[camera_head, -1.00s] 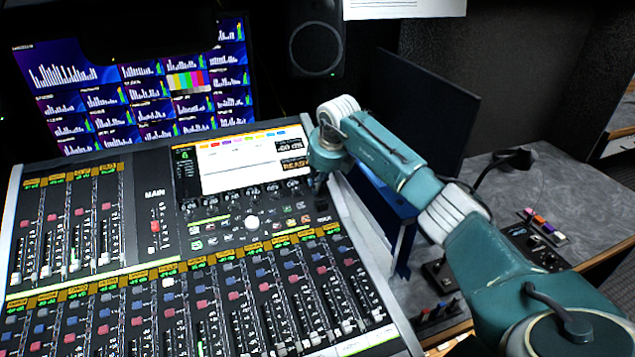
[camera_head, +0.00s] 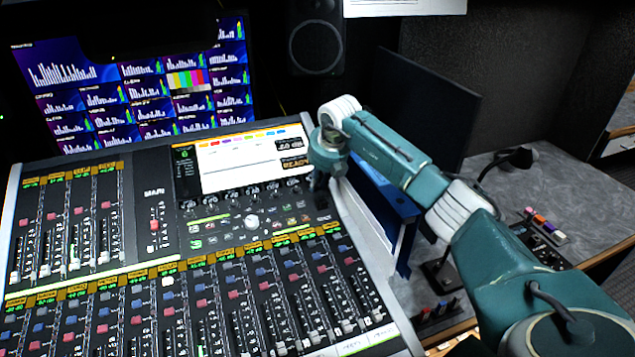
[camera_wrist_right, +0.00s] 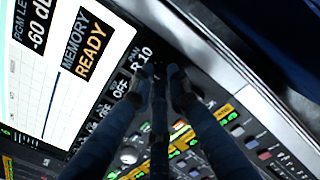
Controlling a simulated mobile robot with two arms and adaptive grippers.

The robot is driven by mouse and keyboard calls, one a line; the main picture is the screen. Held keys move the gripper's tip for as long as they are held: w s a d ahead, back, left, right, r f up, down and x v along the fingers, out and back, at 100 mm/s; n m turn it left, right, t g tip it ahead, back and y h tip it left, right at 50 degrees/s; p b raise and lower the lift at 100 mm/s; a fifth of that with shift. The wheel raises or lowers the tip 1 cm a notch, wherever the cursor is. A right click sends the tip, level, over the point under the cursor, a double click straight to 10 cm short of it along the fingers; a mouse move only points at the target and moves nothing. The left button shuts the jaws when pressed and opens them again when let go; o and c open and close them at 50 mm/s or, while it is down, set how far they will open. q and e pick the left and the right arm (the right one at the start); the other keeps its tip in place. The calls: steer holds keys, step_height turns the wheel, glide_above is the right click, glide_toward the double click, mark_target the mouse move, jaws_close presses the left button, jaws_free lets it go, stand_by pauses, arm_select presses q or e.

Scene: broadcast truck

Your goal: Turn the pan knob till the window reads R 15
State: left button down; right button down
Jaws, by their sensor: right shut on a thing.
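My right gripper (camera_wrist_right: 161,88) is shut on the pan knob at the upper right of the mixing console, below the console screen. The small pan window (camera_wrist_right: 141,60) beside the fingertips reads R 10. In the head view my right gripper (camera_head: 321,188) comes down at the right end of a row of knobs, and the pan knob cannot be made out there. My left gripper is not in view.
The console screen (camera_head: 222,178) shows MEMORY READY in the wrist view. Other knobs sit close to the left of my gripper. Several faders (camera_head: 275,300) fill the console's front. A dark monitor (camera_head: 440,105) and a blue thing (camera_head: 388,195) stand near my right arm.

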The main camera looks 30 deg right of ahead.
steer(key=m, duration=0.5)
steer(key=shift+r+m+b, duration=0.1)
steer(key=shift+m+b, duration=0.25)
steer(key=shift+m, duration=0.05)
stand_by(0.4)
steer(key=c, duration=2)
jaws_free()
steer(key=v, duration=1.2)
steer(key=shift+s, duration=0.1)
steer(key=shift+a, duration=0.1)
